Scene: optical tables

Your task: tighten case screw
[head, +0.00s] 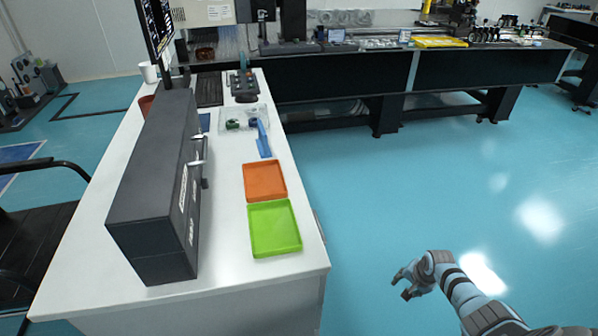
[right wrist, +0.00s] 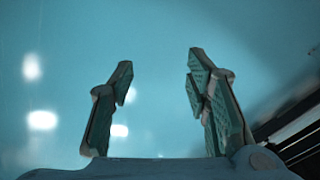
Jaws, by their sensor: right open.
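A long dark grey case (head: 160,190) stands on the white table, with silver fittings and pale labels on its right side. A case screw is too small to make out. A blue tool-like piece (head: 263,140) lies behind the trays, by a clear tray (head: 240,113) with small green and blue parts. My right gripper (head: 402,285) is over the blue floor, right of the table and apart from it. In the right wrist view the right gripper (right wrist: 160,75) is open and empty, with only floor between its fingers. My left gripper is not in view.
An orange tray (head: 265,181) and a green tray (head: 274,229) lie empty at the white table's (head: 225,270) right side. A monitor (head: 158,25) stands behind the case. A black chair (head: 40,225) is at left. Black optical tables (head: 335,75) line the back. Floor at right is clear.

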